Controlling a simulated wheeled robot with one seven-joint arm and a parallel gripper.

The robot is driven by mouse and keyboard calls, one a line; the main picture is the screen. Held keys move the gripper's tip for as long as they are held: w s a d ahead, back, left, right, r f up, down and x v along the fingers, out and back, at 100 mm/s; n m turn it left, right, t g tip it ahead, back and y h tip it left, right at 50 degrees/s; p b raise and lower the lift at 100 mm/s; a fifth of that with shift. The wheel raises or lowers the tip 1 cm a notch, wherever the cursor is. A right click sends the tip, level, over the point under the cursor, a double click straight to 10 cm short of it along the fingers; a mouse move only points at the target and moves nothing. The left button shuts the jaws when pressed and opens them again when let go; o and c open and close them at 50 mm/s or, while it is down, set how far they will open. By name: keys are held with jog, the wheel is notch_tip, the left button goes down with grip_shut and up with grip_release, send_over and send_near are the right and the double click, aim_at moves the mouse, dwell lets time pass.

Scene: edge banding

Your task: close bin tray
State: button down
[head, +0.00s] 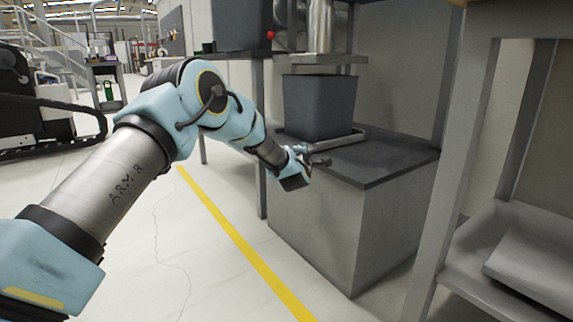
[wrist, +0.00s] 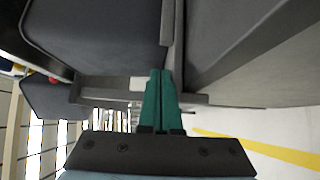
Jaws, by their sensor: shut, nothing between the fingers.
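The bin tray (head: 345,142) is a flat grey frame low over the dark top of a grey cabinet. A dark grey square bin (head: 320,107) stands upright on it, and also shows in the wrist view (wrist: 95,35). My gripper (head: 322,162) is at the tray's front edge, below and left of the bin. The tray's rear is hidden behind the bin.
The grey cabinet (head: 320,235) has a dark top (head: 385,160). A metal pipe (head: 320,28) and plate hang above the bin. A grey frame with a lower shelf (head: 515,245) stands at right.

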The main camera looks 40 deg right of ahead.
jog(key=p+v, duration=0.4)
jog(key=v, duration=0.6)
jog(key=shift+a, duration=0.3)
jog(key=shift+w, duration=0.15)
